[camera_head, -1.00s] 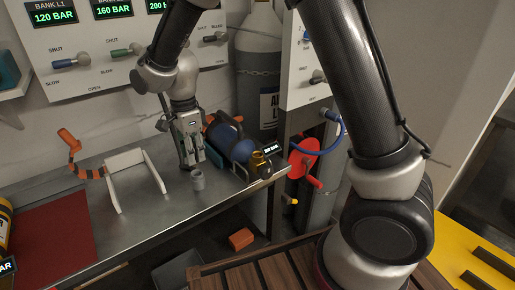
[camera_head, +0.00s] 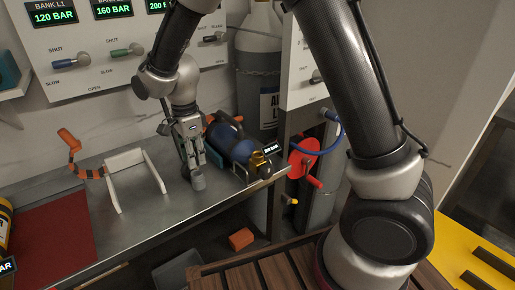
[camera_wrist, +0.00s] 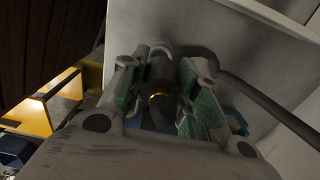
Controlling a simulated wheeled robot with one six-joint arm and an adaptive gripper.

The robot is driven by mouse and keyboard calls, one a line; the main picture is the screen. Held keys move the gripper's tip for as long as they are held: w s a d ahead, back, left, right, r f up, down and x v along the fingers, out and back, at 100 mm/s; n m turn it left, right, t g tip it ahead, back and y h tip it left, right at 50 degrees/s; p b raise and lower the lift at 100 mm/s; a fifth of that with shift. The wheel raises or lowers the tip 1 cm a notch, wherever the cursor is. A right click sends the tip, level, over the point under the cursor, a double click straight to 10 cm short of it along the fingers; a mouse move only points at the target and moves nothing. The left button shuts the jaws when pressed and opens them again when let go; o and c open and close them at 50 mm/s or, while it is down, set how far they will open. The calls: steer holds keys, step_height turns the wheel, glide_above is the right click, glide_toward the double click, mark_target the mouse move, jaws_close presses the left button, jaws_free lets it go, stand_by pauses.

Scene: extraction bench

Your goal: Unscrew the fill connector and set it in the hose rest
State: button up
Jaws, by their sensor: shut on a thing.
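My gripper (camera_head: 196,166) points down over the bench, its fingertips at a small grey cup (camera_head: 198,183), which looks like the hose rest. A dark hose (camera_wrist: 255,98) runs off to the right there. The fingers mostly hide the connector in the head view, so I cannot tell how deep it sits in the cup. The blue cylinder (camera_head: 232,143) lies just right of my gripper, its gold valve (camera_head: 259,162) facing the front edge.
A red mat (camera_head: 45,249) lies at the front left. The valve panel (camera_head: 120,55) stands behind. A red wheel (camera_head: 303,158) is off the right end.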

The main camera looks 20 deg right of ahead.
steer(key=shift+f, duration=1.55)
steer(key=o, duration=1.2)
step_height(320, 180, up, 12)
steer(key=shift+f, duration=0.1)
